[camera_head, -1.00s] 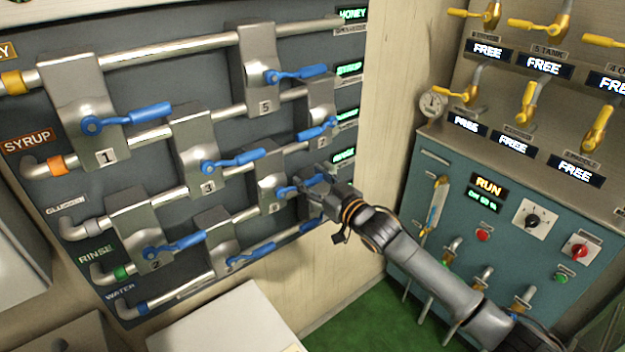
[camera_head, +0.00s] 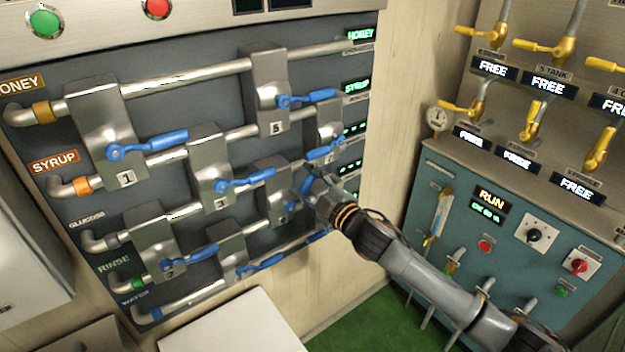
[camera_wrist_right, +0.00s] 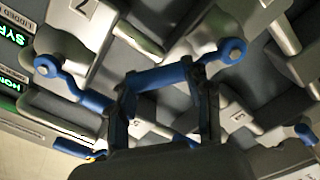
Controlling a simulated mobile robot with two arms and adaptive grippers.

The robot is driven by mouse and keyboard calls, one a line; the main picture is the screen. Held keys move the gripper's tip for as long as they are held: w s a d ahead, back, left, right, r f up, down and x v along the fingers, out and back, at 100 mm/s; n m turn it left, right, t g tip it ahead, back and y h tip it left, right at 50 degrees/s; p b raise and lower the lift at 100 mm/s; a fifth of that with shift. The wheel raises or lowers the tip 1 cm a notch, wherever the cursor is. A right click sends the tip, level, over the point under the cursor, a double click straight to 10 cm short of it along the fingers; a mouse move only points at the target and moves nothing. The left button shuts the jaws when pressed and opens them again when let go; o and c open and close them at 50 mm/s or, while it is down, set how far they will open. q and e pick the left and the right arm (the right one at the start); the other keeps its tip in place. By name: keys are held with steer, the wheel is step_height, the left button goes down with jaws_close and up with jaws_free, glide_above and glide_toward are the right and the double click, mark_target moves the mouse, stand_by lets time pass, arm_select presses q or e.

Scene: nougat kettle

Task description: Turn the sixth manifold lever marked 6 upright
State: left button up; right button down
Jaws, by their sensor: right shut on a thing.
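The sixth valve block (camera_head: 270,178) sits at the lower right of the manifold panel in the head view. Its blue lever (camera_head: 303,188) slants up and to the right from its pivot, and its number plate is mostly hidden by now. My right gripper (camera_head: 316,184) is at the lever's outer end, shut on it. In the right wrist view the blue lever (camera_wrist_right: 160,77) runs leftward from its round pivot and lies between the two fingers of the gripper (camera_wrist_right: 165,98). My left gripper is in neither view.
Other blue levers are close: the seventh's (camera_head: 323,150) just above, the third's (camera_head: 245,181) to the left and a lower one (camera_head: 260,265) beneath. A teal control cabinet (camera_head: 460,225) stands at the right. A white box top (camera_head: 235,325) lies below the panel.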

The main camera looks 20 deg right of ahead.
mark_target(276, 175)
steer(key=a+n, duration=0.1)
steer(key=a+r+n+p, duration=0.1)
steer(key=n, duration=0.1)
steer(key=s+n, duration=0.1)
steer(key=shift+a+r, duration=0.15)
steer(key=shift+a, duration=0.25)
steer(key=shift+s+a+n+p, duration=0.2)
steer(key=shift+a+n, duration=0.25)
steer(key=shift+n, duration=0.35)
steer(key=shift+s+a+n+p, duration=0.1)
steer(key=shift+a+n+p, duration=0.3)
steer(key=shift+n, duration=0.4)
steer(key=c, duration=0.6)
jaws_free()
steer(key=shift+a, duration=0.1)
steer(key=shift+o, duration=0.2)
steer(key=shift+s, duration=0.1)
steer(key=v, duration=1.2)
